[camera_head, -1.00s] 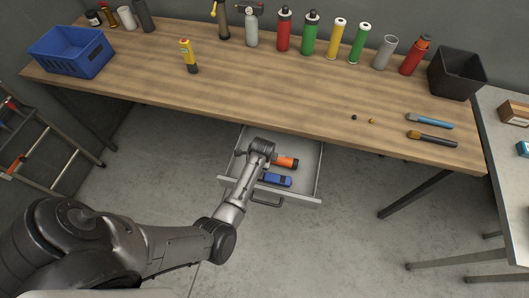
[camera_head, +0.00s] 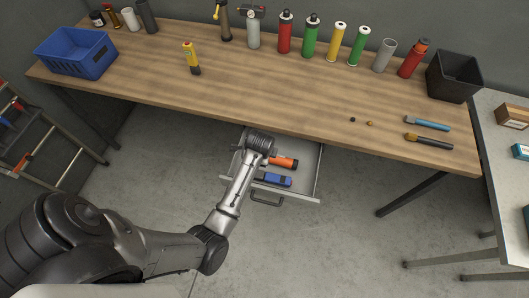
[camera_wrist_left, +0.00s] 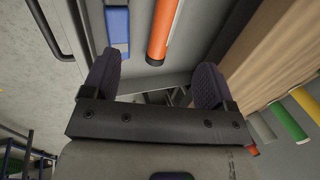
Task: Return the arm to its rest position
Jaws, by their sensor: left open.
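My left arm reaches from the lower left of the head view to the open drawer (camera_head: 312,190) under the workbench. Its wrist covers the drawer's left part, and the fingers are hidden there. In the left wrist view my left gripper (camera_wrist_left: 155,85) is open, its two dark fingers wide apart with nothing between them. An orange cylinder (camera_head: 284,162) and a blue object (camera_head: 273,180) lie in the drawer to the right of the wrist. The orange cylinder (camera_wrist_left: 163,28) and the blue object (camera_wrist_left: 117,25) also show beyond the fingers in the left wrist view.
The wooden workbench (camera_head: 280,95) overhangs the drawer's back. On it stand a blue crate (camera_head: 76,62), a yellow bottle (camera_head: 191,60), several cylinders and a black bin (camera_head: 452,78). A ladder (camera_head: 40,130) leans at the left. The floor (camera_head: 320,245) right of my arm is clear.

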